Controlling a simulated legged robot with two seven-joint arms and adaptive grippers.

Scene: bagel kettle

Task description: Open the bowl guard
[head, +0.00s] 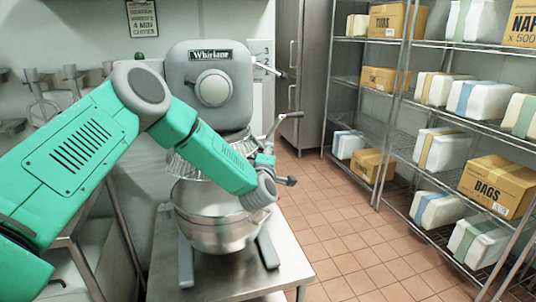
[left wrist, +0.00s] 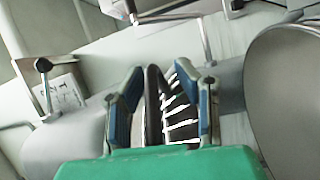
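The bowl guard, a wire cage, shows in the head view (head: 186,166) above the metal bowl (head: 215,232) of the grey stand mixer (head: 211,86). My left arm crosses in front of the mixer and hides part of the guard. In the left wrist view my left gripper (left wrist: 165,105) has its two blue-grey fingers apart. Pale wires of the guard (left wrist: 180,110) and a dark bar show in the gap between the fingers. I cannot tell whether the fingers touch them. My right gripper is not in view.
The mixer stands on a steel table (head: 285,268). Levers with dark knobs stick out at the mixer's right side (head: 290,181). Wire shelving (head: 440,125) with boxes stands at the right. The tiled floor (head: 345,240) between is clear.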

